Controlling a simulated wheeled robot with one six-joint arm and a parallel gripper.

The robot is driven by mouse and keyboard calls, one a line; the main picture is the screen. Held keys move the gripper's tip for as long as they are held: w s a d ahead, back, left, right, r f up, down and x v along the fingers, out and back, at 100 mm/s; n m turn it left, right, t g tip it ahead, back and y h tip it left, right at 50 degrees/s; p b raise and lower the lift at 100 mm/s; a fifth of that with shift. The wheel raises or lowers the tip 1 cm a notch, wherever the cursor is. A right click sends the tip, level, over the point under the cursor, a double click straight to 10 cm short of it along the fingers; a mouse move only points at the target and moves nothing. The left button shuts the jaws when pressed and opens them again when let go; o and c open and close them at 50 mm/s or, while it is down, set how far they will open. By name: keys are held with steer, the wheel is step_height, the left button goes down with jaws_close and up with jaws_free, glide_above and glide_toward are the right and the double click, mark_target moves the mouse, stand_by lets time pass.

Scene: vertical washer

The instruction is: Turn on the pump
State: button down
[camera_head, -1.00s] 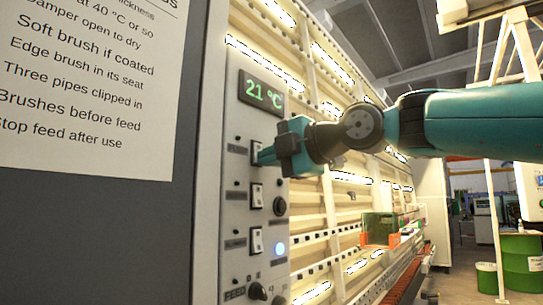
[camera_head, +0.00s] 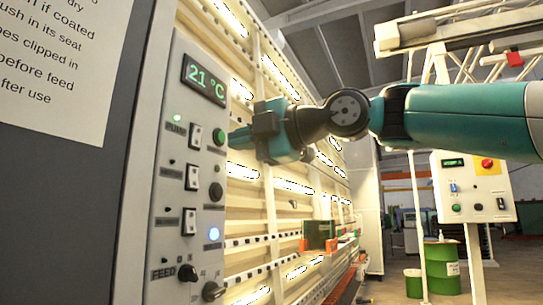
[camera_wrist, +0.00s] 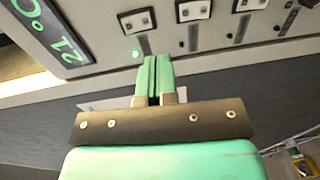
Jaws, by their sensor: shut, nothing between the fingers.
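The control panel (camera_head: 165,215) has a top rocker switch (camera_head: 196,136) marked PUMP. A small lamp (camera_head: 177,118) at its upper left glows green. In the wrist view the lit lamp (camera_wrist: 136,53) is beside the white top switch (camera_wrist: 138,22). My gripper (camera_head: 232,140) is right of the top switch and in front of the panel, apart from the switch. In the wrist view my gripper (camera_wrist: 153,59) has its two green fingers together, with nothing between them, pointing towards the panel.
A green 21 °C display (camera_head: 205,78) is above the switch. A green drum (camera_head: 441,272) stands far right.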

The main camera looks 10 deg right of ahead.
steer(key=v, duration=0.4)
steer(key=f+b+v, duration=0.1)
steer(key=v, duration=0.1)
steer(key=shift+w+d, duration=0.1)
steer(key=shift+w, duration=0.1)
steer(key=s+f+m+g+h, duration=0.25)
steer(key=f+m, duration=0.35)
steer(key=f, duration=0.5)
steer(key=s+f+m+g+h, duration=0.1)
steer(key=f+m+g+h, duration=0.15)
steer(key=f+m, duration=0.6)
steer(key=s+d+f+m+g+h, duration=0.2)
steer(key=s+f+m, duration=0.1)
steer(key=s+f, duration=0.5)
steer(key=s+d+f+m+g+h, duration=0.2)
steer(key=s+f, duration=0.6)
steer(key=f, duration=0.7)
steer(key=shift+s+d+m+g+h+p, duration=0.35)
steer(key=shift+d+m+g, duration=0.4)
steer(key=shift+m, duration=0.3)
